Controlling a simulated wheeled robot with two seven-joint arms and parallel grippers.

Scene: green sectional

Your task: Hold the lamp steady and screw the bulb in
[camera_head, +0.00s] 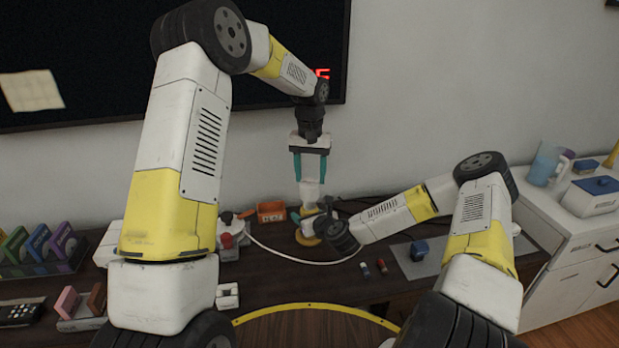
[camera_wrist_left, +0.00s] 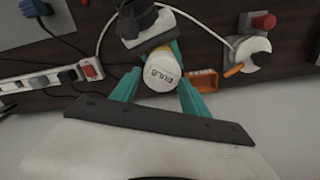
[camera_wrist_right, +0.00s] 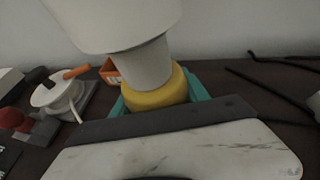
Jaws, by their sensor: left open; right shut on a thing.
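The white bulb (camera_head: 310,191), lettered BULB on top in the left wrist view (camera_wrist_left: 162,72), stands upright on the lamp. My left gripper (camera_head: 310,178) points down from above. Its teal fingers are open on either side of the bulb. In the right wrist view the bulb's wide white body (camera_wrist_right: 120,22) and narrower neck (camera_wrist_right: 146,62) rise above the lamp's yellow collar (camera_wrist_right: 155,96). My right gripper (camera_wrist_right: 158,100) is shut on this collar from the side. The lamp's round yellow base (camera_head: 305,240) rests on the desk. The bulb's lower end is hidden.
A white cable (camera_head: 290,257) loops across the dark desk. An orange bin (camera_head: 271,211) and a white device with an orange lever (camera_wrist_left: 250,52) stand close by. A power strip (camera_wrist_left: 45,78) lies on the other side. The wall is close behind.

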